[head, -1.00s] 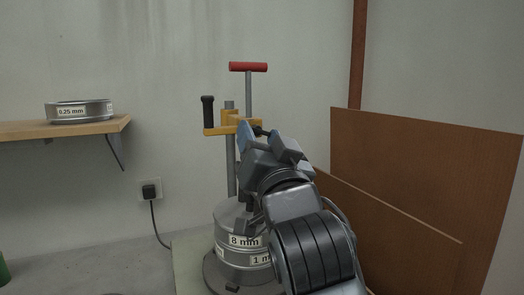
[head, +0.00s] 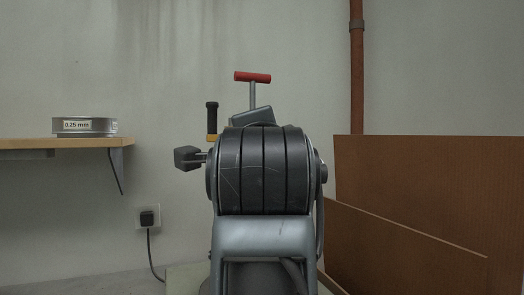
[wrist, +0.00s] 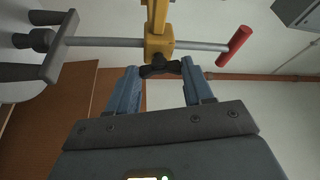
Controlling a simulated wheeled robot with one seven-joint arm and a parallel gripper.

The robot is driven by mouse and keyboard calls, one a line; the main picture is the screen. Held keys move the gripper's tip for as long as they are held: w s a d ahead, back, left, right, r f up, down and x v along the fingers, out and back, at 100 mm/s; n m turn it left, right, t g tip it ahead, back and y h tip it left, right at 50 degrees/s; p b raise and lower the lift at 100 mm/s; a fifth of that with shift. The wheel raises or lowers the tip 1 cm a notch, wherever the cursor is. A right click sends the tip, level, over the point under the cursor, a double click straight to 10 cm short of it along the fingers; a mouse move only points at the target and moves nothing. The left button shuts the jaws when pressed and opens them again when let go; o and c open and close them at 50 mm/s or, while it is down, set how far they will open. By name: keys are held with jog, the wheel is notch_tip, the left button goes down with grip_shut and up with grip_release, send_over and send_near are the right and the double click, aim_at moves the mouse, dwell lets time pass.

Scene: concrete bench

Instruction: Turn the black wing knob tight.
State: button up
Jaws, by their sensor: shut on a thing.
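The black wing knob (wrist: 160,67) shows in the wrist view against a yellow clamp block (wrist: 159,46) on a grey rod. My gripper (wrist: 161,68) has its two blue fingers on either side of the knob, shut on its wings. The knob's middle shows between the fingertips. In the head view, my arm covers the knob and the fingers. A red T-handle (head: 253,77) rises above the arm there, and its red grip also shows in the wrist view (wrist: 234,46) at the rod's right end.
A black upright handle (head: 212,118) stands just left of my arm. Brown boards (head: 420,190) lean at the right. A plug (head: 148,217) is in the wall socket.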

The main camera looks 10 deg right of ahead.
jog(key=shift+m+g+b, duration=0.35)
jog(key=shift+m+g, duration=0.45)
jog(key=shift+m, duration=0.8)
jog(key=shift+r, duration=0.1)
jog(key=o, duration=1)
jog(key=shift+o, duration=0.2)
jog(key=s+a, duration=0.1)
jog(key=s, duration=0.6)
jog(key=shift+s+a, duration=0.25)
jog(key=shift+s, duration=0.1)
